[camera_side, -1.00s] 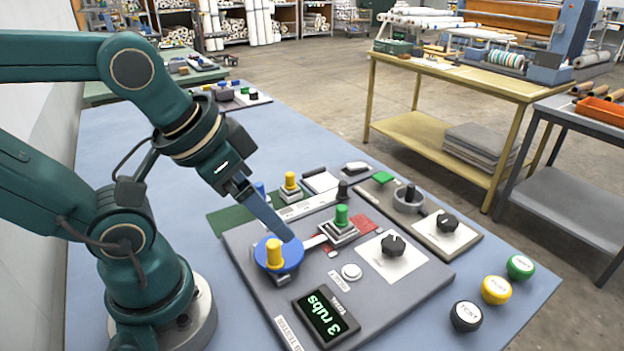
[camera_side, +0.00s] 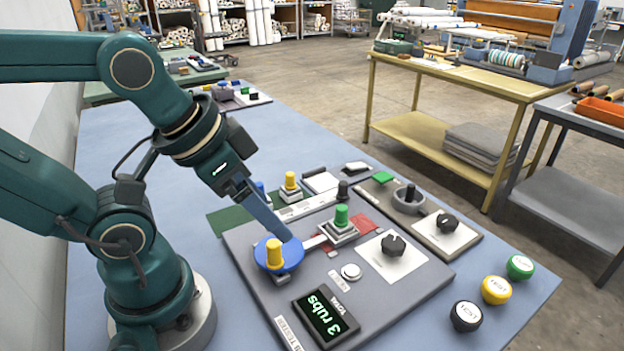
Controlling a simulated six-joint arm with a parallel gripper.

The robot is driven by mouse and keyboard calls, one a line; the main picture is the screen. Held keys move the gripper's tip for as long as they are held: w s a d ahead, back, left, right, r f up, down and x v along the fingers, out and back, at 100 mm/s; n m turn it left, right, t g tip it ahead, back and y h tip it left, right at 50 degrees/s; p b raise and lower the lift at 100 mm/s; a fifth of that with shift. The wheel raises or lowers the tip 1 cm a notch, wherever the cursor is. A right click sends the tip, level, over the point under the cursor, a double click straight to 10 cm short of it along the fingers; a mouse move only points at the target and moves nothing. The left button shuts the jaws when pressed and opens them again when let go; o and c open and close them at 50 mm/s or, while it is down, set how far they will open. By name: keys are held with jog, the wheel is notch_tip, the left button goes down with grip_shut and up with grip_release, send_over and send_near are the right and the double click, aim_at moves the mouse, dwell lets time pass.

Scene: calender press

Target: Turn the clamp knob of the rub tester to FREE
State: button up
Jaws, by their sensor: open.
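The rub tester is a grey base plate (camera_side: 415,292) on the blue table, with a lit display (camera_side: 325,315) reading "3 rubs". A black knob with a pointer (camera_side: 393,244) stands on a white dial plate on it; I take it as the clamp knob, but its markings are too small to read. My gripper (camera_side: 284,236) is open, pointing down at the far edge of a blue disc (camera_side: 292,263) with a yellow peg (camera_side: 275,253), left of the knob and apart from it. Whether the fingertips touch the disc is unclear.
A green-topped post (camera_side: 341,215) stands between my gripper and the knob. A second black knob (camera_side: 447,222) sits on a separate plate at right. A white button (camera_side: 351,271) is near the display. Black, yellow and green round pieces (camera_side: 495,290) lie at the table's right edge.

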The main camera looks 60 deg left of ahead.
jog(key=w+d+r+m+h, duration=0.1)
jog(key=w+d+r+m, duration=0.15)
jog(key=w+m, duration=0.25)
jog(key=m+g+h, duration=0.3)
jog(key=m, duration=0.1)
send_over(392, 242)
jog(key=s+a, duration=0.2)
jog(key=f, duration=0.9)
jog(key=shift+w+f, duration=0.25)
jog(key=shift+f, duration=0.15)
jog(key=shift+y, duration=0.3)
jog(key=shift+x, duration=2.5)
grip_shut()
